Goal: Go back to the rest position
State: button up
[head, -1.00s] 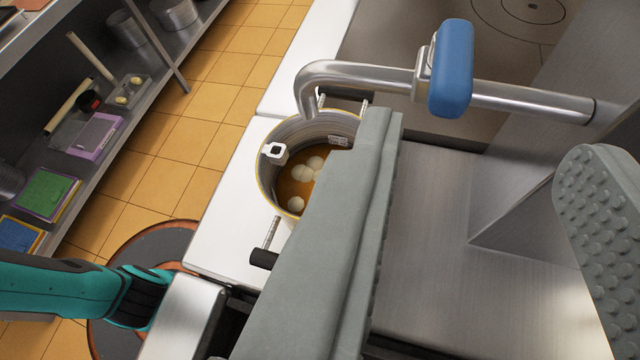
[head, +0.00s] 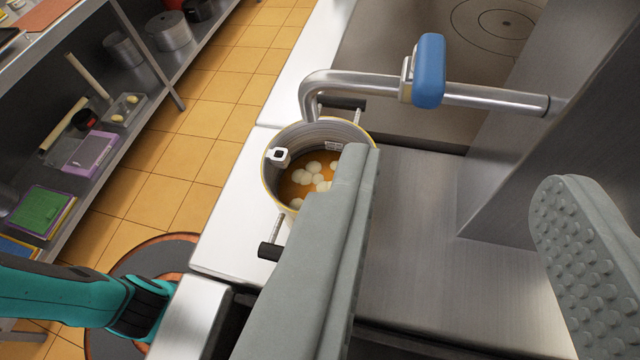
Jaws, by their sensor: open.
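My gripper (head: 455,170) shows in the head view as two grey fingers set wide apart, with nothing between them. The left finger runs up in front of the pot's lower right side; the right finger with its studded pad stands at the right edge. The pot (head: 272,190) is metal and holds a brown liquid (head: 299,190) with several pale round pieces. It stands on the counter under the spout, and the left finger hides part of it. I cannot tell whether the finger touches it.
A steel tap (head: 365,82) with a blue handle (head: 429,70) reaches over the pot. A cooktop (head: 440,40) lies behind, and a steel wall rises at right. A shelf (head: 165,75) with trays and pots stands at left, beyond open tiled floor (head: 190,140).

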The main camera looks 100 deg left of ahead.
dwell(0.4)
jog(key=s+f+m+t+h, duration=0.4)
jog(key=s+f+m+t, duration=0.1)
jog(key=s, duration=0.5)
jog(key=s+a+f+m+t+h, duration=0.1)
jog(key=s+f+m+t+h, duration=0.3)
jog(key=s+f, duration=0.3)
jog(key=s+f+m+t+h, duration=0.5)
jog(key=s+f+m+t, duration=0.1)
jog(key=s, duration=0.6)
jog(key=shift+s+a+f+m, duration=0.3)
jog(key=shift+a+f+m, duration=0.05)
jog(key=shift+m, duration=0.15)
